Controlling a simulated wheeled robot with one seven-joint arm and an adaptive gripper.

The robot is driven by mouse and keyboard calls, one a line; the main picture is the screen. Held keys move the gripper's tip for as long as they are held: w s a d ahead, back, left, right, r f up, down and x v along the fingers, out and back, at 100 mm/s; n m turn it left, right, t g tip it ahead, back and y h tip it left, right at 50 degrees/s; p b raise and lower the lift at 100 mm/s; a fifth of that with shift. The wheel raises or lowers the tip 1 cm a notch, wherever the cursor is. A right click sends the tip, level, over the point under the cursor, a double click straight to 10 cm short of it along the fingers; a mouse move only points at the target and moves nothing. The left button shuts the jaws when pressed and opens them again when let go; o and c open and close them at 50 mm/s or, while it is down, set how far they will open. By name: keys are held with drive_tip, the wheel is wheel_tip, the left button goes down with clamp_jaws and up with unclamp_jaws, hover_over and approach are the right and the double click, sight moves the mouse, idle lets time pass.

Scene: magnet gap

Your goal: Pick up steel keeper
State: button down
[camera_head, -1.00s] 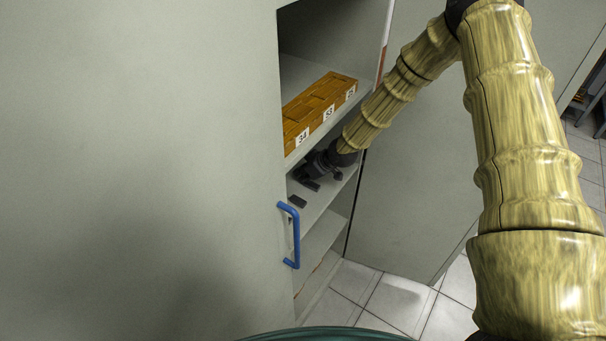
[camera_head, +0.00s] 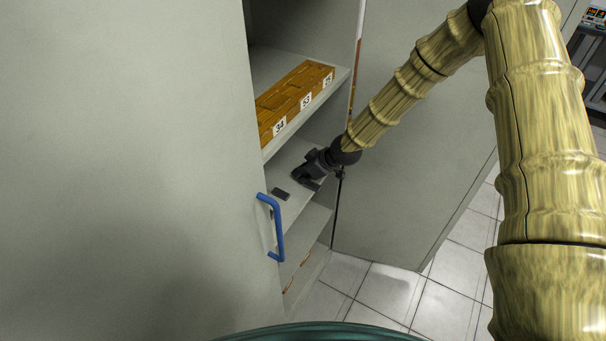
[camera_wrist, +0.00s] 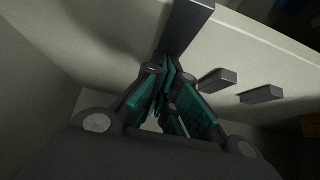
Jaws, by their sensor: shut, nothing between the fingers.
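Several dark grey metal pieces show in the wrist view: a long bar (camera_wrist: 188,22) at the top and two small blocks, a nearer block (camera_wrist: 217,80) and a farther block (camera_wrist: 262,94), to its right. I cannot tell which is the steel keeper. In the head view a flat dark piece (camera_head: 281,194) lies on the cabinet's middle shelf, left of my gripper (camera_head: 304,182). My gripper also shows in the wrist view (camera_wrist: 163,72), its teal-padded fingers together and empty. The fingertips are close to the long bar's lower end; whether they touch it is unclear.
The middle shelf (camera_head: 270,210) is inside a grey cabinet. An orange-brown row of boxes (camera_head: 295,95) with number labels stands on the shelf above. A door with a blue handle (camera_head: 274,228) is at the left, another grey door (camera_head: 400,150) at the right.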

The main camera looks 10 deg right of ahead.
sight(313, 185)
drive_tip(key=c, duration=2.2)
unclamp_jaws()
drive_tip(key=p+v, duration=0.5)
drive_tip(key=v, duration=0.4)
drive_tip(key=shift+r, duration=0.3)
drive_tip(key=o, duration=0.3)
drive_tip(key=shift+s+r, duration=0.1)
drive_tip(key=o, duration=0.7)
drive_tip(key=shift+s+d+f+g+h, duration=0.1)
drive_tip(key=shift+d+f+g+h, duration=0.2)
drive_tip(key=shift+d+f+h, duration=0.15)
drive_tip(key=shift+a+f+g+h+b, duration=0.15)
drive_tip(key=shift+f+g+h+b, duration=0.55)
drive_tip(key=shift+b, duration=1.2)
drive_tip(key=shift+a+f+g+h+b, duration=0.1)
drive_tip(key=shift+f+g+h+b, duration=0.6)
drive_tip(key=shift+b, duration=1.15)
drive_tip(key=shift+p+x, duration=1.2)
drive_tip(key=shift+x, duration=1.5)
